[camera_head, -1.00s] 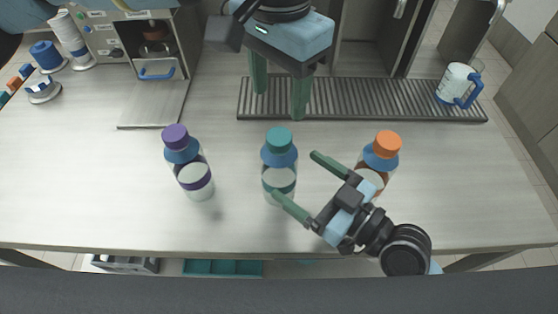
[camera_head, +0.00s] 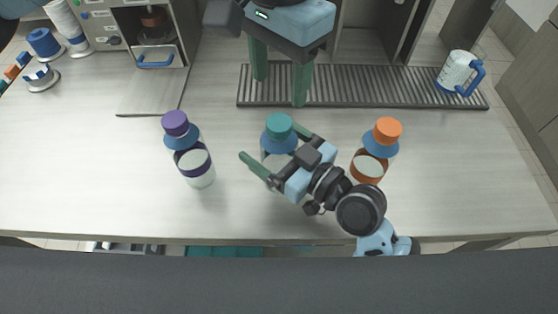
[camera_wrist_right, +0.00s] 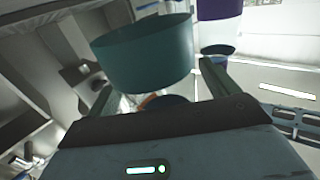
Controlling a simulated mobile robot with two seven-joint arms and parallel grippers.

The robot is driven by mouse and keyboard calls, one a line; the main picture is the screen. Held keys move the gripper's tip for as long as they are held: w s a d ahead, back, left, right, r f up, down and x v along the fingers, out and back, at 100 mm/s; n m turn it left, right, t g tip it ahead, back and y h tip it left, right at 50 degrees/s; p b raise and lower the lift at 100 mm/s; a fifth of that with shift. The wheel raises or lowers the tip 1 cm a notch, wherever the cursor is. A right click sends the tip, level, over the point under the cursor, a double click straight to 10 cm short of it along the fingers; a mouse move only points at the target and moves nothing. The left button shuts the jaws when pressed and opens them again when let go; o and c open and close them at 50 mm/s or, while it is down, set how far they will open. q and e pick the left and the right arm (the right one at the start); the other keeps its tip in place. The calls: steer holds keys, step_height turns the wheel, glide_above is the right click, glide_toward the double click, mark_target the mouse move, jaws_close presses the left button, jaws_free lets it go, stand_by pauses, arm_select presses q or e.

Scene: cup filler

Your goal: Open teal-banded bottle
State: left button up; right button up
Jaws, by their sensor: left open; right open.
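The teal-capped bottle (camera_head: 276,152) stands upright in the middle of the counter, with a blue shoulder below its teal cap (camera_head: 279,126). The cap also looms large in the right wrist view (camera_wrist_right: 145,52). My right gripper (camera_head: 270,141) is open, with one finger on each side of this bottle below the cap; I cannot tell whether they touch it. Its palm hides the bottle's lower body. My left gripper (camera_head: 280,91) is open and empty, pointing down behind and above the bottle, over the slotted tray.
A purple-capped bottle (camera_head: 194,164) stands to the left and an orange-capped bottle (camera_head: 370,166) close to the right of my right gripper. A blue-handled mug (camera_head: 456,70) stands on the slotted tray (camera_head: 380,90). The counter's left part (camera_head: 80,170) is clear.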

mark_target(279, 122)
jaws_close()
arm_select(q)
steer(key=n, duration=0.4)
steer(key=shift+n, duration=0.4)
steer(key=n, duration=0.4)
steer(key=shift+f, duration=4)
steer(key=c, duration=1)
steer(key=shift+c, duration=0.2)
